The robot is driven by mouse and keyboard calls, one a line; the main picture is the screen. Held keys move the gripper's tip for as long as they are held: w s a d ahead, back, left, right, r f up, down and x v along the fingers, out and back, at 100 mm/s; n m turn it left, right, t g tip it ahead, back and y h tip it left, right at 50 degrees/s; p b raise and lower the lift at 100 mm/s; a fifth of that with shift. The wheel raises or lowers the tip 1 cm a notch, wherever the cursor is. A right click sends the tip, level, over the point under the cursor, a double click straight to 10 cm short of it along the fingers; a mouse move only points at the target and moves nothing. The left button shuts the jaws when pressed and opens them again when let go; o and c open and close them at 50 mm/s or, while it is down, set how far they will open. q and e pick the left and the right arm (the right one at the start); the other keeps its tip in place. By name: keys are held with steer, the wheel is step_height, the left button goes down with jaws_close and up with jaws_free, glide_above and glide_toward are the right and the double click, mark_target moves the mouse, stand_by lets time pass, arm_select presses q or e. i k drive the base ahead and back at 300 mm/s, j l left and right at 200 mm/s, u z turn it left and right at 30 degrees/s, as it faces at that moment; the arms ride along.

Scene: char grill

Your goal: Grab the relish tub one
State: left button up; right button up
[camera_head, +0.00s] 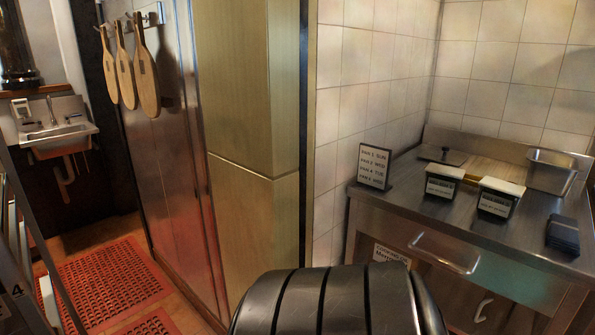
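Two dark tubs with white lids and white front labels stand side by side on the steel counter at the right. One is the left tub (442,183) and the other is the right tub (498,198). The label print is too small to read, so I cannot tell which one is the relish tub. Both look upright, shut and clear of each other. Neither of my grippers is in view.
The steel counter (400,218) also holds a small lettered sign (374,167), a steel pan (551,171) and a dark stack (563,234). Wooden paddles (144,72) hang left. A red mat (105,285) covers floor.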

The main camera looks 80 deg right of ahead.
mark_target(441, 182)
steer(key=z, duration=3.2)
steer(key=l, duration=0.05)
